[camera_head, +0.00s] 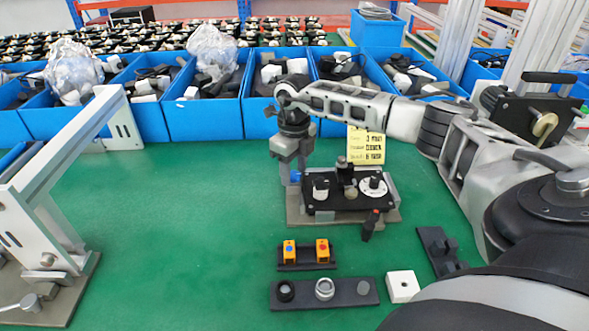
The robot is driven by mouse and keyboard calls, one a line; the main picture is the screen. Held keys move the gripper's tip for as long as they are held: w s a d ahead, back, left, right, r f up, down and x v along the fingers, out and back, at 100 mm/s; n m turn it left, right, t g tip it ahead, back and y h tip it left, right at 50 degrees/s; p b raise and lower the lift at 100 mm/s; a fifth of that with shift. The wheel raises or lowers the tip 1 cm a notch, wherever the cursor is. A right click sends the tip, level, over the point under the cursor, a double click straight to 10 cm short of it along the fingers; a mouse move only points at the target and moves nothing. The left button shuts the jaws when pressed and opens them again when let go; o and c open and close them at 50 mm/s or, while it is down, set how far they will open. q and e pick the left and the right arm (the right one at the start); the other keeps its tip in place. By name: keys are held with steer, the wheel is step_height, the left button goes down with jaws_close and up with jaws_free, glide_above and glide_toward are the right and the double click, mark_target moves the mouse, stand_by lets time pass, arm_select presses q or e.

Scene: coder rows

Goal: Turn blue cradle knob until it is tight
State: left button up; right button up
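The cradle (345,192) is a black block with several knobs on a grey base plate, standing on the green table. The blue knob (295,177) shows as a small blue spot at the cradle's left end. My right gripper (294,176) points down over that end, with its fingers beside the blue knob. The fingers partly hide the knob, and whether they press on it is too small to tell. My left gripper is not in view.
Blue bins (205,108) line the back of the table. In front of the cradle lie a tray with two orange parts (306,253), a black strip with rings (350,293) and a white block (402,286). A metal fixture (50,215) stands at left. The table's middle left is clear.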

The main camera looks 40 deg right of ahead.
steer(key=shift+r+p, duration=1.15)
steer(key=shift+r, duration=1.4)
